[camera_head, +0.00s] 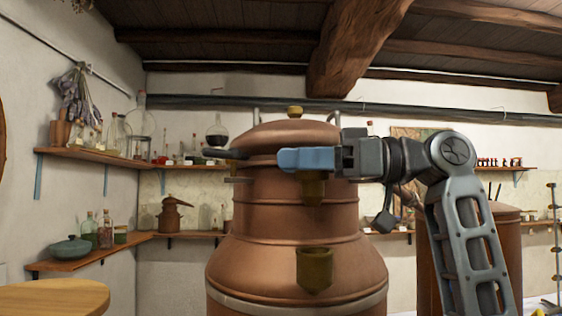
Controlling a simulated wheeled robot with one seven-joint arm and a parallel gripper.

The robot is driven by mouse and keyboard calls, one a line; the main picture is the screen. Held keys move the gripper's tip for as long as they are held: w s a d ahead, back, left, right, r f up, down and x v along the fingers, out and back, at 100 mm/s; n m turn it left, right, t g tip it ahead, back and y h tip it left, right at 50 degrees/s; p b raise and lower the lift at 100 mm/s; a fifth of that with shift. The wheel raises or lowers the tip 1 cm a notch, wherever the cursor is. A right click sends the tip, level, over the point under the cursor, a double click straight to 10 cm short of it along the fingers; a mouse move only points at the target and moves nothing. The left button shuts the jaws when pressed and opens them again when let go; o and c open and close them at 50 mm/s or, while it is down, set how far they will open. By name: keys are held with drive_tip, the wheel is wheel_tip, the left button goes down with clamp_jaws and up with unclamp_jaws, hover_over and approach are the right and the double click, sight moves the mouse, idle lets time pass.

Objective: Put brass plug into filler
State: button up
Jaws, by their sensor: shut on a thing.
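My gripper (298,159), with blue fingers, points left in front of the upper part of the large copper still. It is shut on the brass plug (313,190), whose dull brass, narrowing lower part shows just below the fingers. Its upper part is hidden by the fingers. The filler (314,268) is a brass cup-like fitting with a darker rim at the front of the still's body. It lies almost straight below the plug in the picture, with a clear gap between them. I cannot tell the depth between plug and filler from this view.
The copper still (255,255) fills the middle, with a brass knob (295,111) on its lid. A second copper vessel (505,250) stands right, behind my arm. A round wooden tabletop (55,298) is at lower left. Wall shelves (95,157) hold glassware.

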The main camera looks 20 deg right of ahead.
drive_tip(key=shift+f+b, duration=1.5)
drive_tip(key=shift+f, duration=0.95)
drive_tip(key=shift+d+f+b, duration=0.1)
drive_tip(key=shift+f+b, duration=1.65)
drive_tip(key=shift+f, duration=0.45)
idle(3.3)
